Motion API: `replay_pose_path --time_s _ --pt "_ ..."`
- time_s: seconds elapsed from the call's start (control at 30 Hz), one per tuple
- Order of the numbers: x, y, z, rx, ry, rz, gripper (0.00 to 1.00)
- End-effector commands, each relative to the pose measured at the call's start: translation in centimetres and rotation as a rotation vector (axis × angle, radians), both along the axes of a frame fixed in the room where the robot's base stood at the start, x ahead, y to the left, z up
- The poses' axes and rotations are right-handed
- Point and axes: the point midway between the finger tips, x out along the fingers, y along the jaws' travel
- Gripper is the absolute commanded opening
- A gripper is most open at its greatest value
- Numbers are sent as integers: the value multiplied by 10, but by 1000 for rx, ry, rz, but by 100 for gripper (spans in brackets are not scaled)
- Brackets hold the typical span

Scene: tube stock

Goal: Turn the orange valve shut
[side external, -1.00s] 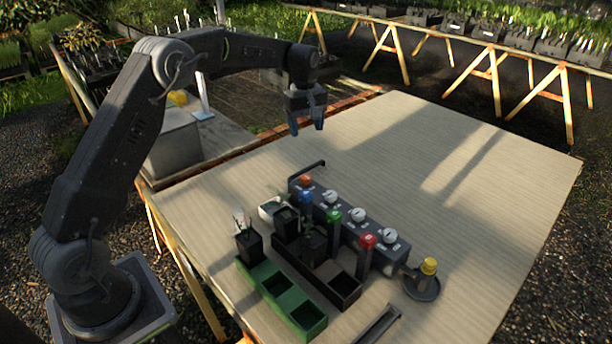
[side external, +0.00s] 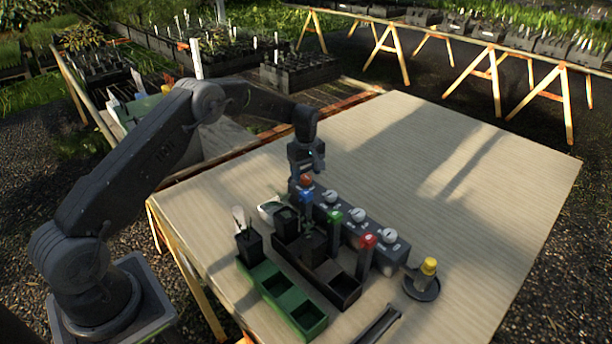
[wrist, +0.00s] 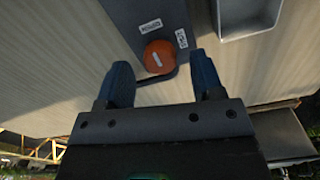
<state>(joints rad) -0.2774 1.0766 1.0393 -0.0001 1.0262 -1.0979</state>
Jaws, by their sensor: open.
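The orange valve (side external: 306,181) is a round knob on the far left end of a dark grey box (side external: 374,238). In the wrist view the orange valve (wrist: 159,57) shows a short white mark on top, slightly tilted. My gripper (side external: 307,172) points down above the knob. In the wrist view the fingers of my gripper (wrist: 164,78) are open, one on each side of the knob's near edge, with gaps on both sides. I cannot tell whether the fingertips have come down to the knob's height.
White dials (side external: 358,215) line the box. Blue (side external: 306,197), green (side external: 333,216) and red (side external: 368,241) tops stand close in front. Black and green trays (side external: 268,285) lie nearer. A yellow-topped item (side external: 429,267) stands on a dark dish. The table's right side (side external: 480,200) is clear.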

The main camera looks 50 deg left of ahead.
Motion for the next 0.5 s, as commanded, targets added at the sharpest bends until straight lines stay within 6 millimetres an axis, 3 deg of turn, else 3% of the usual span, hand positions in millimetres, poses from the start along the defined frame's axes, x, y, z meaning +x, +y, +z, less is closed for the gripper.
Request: replay_pose_path --time_s 0.2,0.5 --pt "0 0 -17 0 -1 0 61" --pt "0 0 -18 0 -1 0 60"
